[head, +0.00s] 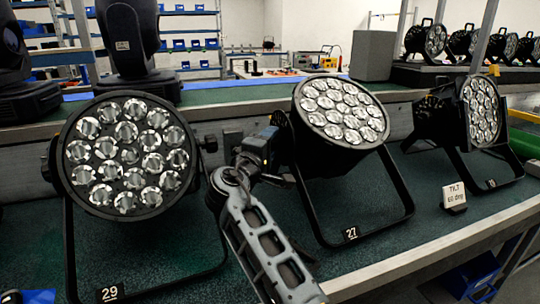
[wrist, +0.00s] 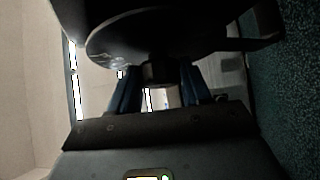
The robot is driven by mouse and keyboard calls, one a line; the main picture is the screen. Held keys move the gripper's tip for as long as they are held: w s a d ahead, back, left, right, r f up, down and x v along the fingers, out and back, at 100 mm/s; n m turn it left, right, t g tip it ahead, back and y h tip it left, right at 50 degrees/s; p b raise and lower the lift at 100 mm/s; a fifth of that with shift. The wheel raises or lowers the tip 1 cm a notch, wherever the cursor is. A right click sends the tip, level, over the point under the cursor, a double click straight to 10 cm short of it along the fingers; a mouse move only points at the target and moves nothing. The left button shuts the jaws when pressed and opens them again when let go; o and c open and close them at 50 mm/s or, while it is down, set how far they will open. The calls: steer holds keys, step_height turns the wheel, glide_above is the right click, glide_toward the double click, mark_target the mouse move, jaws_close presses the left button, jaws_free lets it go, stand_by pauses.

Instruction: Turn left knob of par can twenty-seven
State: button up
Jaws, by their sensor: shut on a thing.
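Par can 27 (head: 343,108), a black lamp with a round face of several silver lenses, stands in its U-shaped bracket on the bench, face tilted upward. Its label "27" (head: 351,233) is on the bracket foot. My gripper (head: 268,146) is at the lamp's left side, by the bracket's upper end. In the wrist view, the two bluish fingers (wrist: 160,92) are shut on the dark round left knob (wrist: 160,70), one on each side. The lamp's dark body (wrist: 150,30) fills the top of that view. In the head view my gripper and arm hide the knob.
Par can 29 (head: 130,155) stands close on the left, its right knob near my arm. Another par can (head: 482,110) stands on the right, with a small "TILT 60 deg" card (head: 454,195) near it.

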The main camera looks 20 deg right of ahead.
steer(key=shift+f+b, duration=0.1)
steer(key=shift+b, duration=0.2)
steer(key=o, duration=1.1)
steer(key=v, duration=0.8)
steer(key=shift+f, duration=0.1)
